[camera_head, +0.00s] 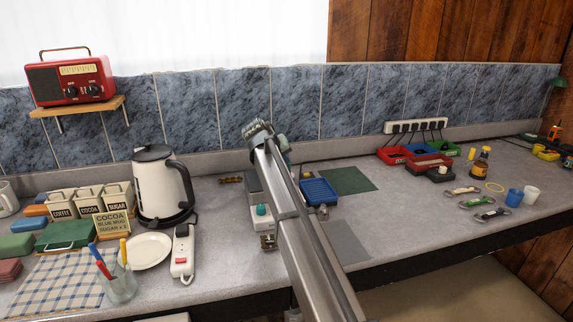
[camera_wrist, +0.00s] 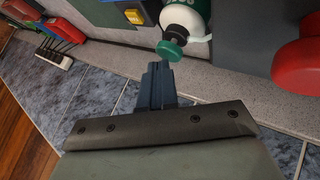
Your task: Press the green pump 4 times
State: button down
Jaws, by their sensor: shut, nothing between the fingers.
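In the wrist view, the green pump head (camera_wrist: 172,50) is a round green disc on a dark neck. In the head view, my arm covers the middle of the counter and I cannot make out the pump bottle or the fingertips.
A large red rounded thing (camera_wrist: 300,52) is close at the right in the wrist view. In the head view, a white kettle (camera_head: 158,185) stands left of my arm and a blue tray (camera_head: 319,192) lies right of it. The counter around the green mat (camera_head: 348,180) is mostly clear.

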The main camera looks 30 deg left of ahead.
jog(key=shift+f, duration=0.15)
dwell(0.3)
jog(key=shift+r, duration=1)
jog(key=shift+r, duration=0.1)
jog(key=shift+r, duration=2.9)
jog(key=shift+r, duration=0.1)
notch_tip(320, 180, up, 6)
jog(key=shift+f, duration=0.1)
